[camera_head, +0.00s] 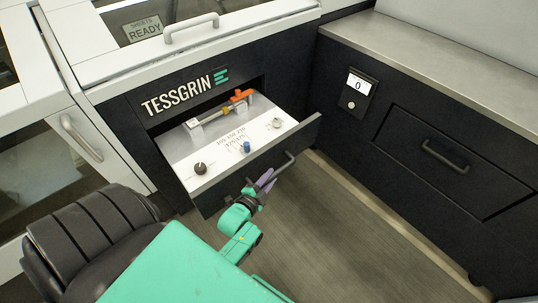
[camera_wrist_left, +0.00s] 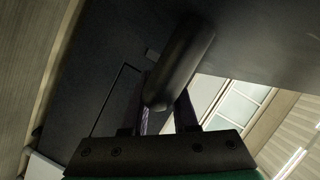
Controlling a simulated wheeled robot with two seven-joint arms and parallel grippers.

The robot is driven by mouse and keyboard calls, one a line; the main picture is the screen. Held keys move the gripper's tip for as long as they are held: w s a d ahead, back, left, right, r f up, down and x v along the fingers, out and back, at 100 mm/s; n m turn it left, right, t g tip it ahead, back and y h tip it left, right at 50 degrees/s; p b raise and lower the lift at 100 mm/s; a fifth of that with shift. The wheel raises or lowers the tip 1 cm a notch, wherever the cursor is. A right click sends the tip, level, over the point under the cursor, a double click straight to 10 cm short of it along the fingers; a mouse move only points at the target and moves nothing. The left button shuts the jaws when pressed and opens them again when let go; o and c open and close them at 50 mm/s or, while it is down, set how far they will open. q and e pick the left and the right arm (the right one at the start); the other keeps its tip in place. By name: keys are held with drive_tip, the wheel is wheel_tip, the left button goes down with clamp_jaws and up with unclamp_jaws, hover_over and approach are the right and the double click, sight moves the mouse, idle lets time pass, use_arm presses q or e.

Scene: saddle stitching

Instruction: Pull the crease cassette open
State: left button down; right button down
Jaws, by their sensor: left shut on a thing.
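The crease cassette (camera_head: 235,143) is a drawer with a white top plate and a black front, under the TESSGRIN lettering. It stands pulled out of the machine, with its top plate and fittings in plain view. Its black bar handle (camera_head: 285,163) is on the front face. My left gripper (camera_head: 268,180) is at that handle and shut on it. In the left wrist view the handle (camera_wrist_left: 180,62) runs between the fingers, close to the camera. The fingertips are partly hidden behind the handle there. My right gripper is in neither view.
The top plate carries a black knob (camera_head: 200,168), a blue knob (camera_head: 246,147) and an orange part (camera_head: 241,96). A dark cabinet with a closed drawer (camera_head: 445,160) and a small display (camera_head: 358,88) stands at the right. The floor (camera_head: 350,240) in front is clear.

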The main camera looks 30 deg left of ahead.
use_arm(q)
drive_tip(key=c, duration=0.7)
unclamp_jaws()
drive_tip(key=v, duration=1.4)
drive_tip(key=shift+s+r, duration=0.1)
drive_tip(key=shift+s, duration=0.15)
